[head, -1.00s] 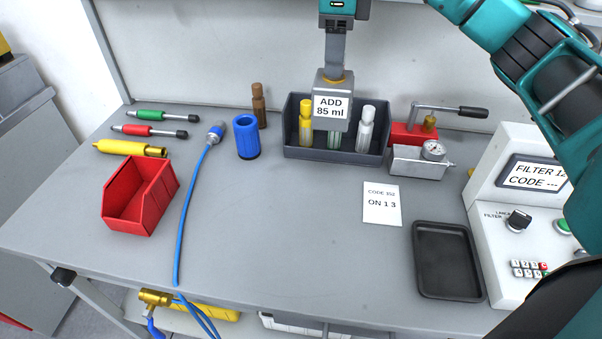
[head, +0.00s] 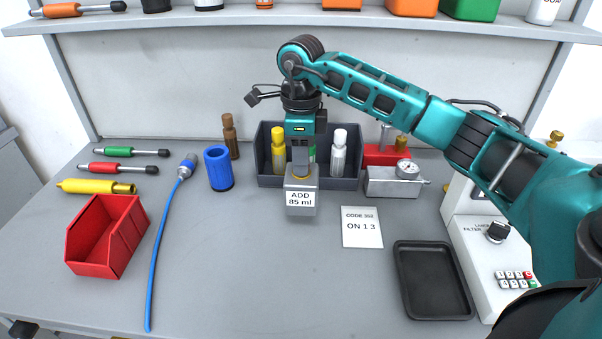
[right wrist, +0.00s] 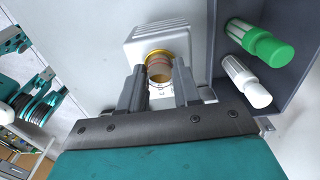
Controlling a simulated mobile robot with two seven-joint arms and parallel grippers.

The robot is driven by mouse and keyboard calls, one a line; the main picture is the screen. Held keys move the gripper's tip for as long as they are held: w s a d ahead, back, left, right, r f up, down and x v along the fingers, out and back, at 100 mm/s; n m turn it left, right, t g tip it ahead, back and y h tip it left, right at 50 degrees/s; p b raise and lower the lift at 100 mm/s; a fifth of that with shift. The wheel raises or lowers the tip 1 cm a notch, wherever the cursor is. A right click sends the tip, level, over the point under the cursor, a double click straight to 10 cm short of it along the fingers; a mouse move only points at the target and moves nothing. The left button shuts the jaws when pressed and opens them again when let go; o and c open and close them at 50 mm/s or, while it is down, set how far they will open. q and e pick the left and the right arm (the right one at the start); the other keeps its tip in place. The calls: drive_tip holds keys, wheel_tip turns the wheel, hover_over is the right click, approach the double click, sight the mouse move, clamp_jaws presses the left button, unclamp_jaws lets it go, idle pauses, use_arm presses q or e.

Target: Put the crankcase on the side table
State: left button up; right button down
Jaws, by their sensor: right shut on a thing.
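The crankcase is a small grey metal block (head: 301,198) labelled "ADD 85 ml", with a gold-ringed neck on top. My right gripper (head: 301,165) reaches down from above and is shut on that neck. In the right wrist view the two fingers (right wrist: 160,85) close on either side of the neck, with the pale crankcase body (right wrist: 156,34) beyond. In the head view the crankcase shows just in front of the dark bottle bin; I cannot tell its exact height over the bench. No side table is recognisable, and my left gripper is out of view.
The dark bin (head: 346,183) holds several bottles. A gauge block (head: 392,183), code card (head: 361,227), black tray (head: 433,281) and control panel (head: 490,255) stand to the right. A red bin (head: 106,237), blue cylinder (head: 218,169) and blue hose (head: 160,245) are left. Bench centre is clear.

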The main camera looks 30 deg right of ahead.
drive_tip(key=shift+f, duration=2.05)
drive_tip(key=shift+f, duration=0.15)
drive_tip(key=c, duration=0.8)
unclamp_jaws()
wheel_tip(320, 180, up, 12)
drive_tip(key=shift+r, duration=0.1)
drive_tip(key=shift+a, duration=0.1)
